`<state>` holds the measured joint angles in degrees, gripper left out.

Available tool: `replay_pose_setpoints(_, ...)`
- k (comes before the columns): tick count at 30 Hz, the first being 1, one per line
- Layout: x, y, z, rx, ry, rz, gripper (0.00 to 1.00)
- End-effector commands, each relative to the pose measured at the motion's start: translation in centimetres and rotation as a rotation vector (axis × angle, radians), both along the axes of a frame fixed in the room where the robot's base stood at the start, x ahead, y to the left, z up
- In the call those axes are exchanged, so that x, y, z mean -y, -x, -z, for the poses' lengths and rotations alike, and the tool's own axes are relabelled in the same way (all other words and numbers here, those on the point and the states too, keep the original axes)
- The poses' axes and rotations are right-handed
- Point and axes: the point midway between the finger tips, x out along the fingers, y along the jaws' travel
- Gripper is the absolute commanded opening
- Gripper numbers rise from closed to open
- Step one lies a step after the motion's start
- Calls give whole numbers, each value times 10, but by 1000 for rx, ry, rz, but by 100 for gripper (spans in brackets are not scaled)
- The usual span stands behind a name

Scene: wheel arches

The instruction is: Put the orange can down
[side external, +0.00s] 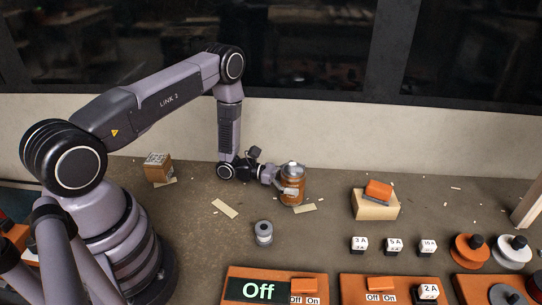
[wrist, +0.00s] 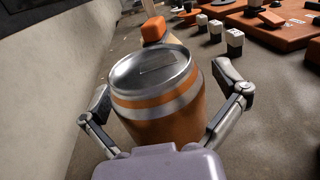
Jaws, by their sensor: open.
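The orange can (side external: 292,187) has a silver lid and a pale band, and it stands upright on the brown table near the back wall. In the wrist view the can (wrist: 158,100) fills the middle, with its silver top facing up. My gripper (side external: 277,178) is low at the can's left side. In the wrist view my gripper (wrist: 165,115) is open, with one finger on each side of the can and visible gaps between fingers and can. The can's lower part is hidden by the gripper body in the wrist view.
An orange block on a tan block (side external: 376,206) stands right of the can. A small grey spool (side external: 263,233) is in front. Small white labelled cubes (side external: 394,245) and orange switch panels (side external: 275,285) line the front. A brown box (side external: 157,167) sits back left.

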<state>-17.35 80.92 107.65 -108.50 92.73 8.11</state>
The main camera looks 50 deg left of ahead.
Motion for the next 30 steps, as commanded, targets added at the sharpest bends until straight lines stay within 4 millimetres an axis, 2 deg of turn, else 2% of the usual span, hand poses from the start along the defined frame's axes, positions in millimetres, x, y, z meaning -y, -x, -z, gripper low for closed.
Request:
replay_pose_setpoints(12, -71, 51, 0, -2, 1, -8, 97)
replay_pose_setpoints(16, -85, 61, 0, -1, 1, -5, 97)
replay_pose_setpoints(20, -90, 65, -5, 8, -9, 14, 97)
replay_pose_setpoints(23, -84, 63, -30, 45, -52, 95, 97)
replay_pose_setpoints(26, -68, 65, -76, 114, -144, 251, 97)
replay_pose_setpoints(30, -39, 86, -146, 233, -337, 527, 97)
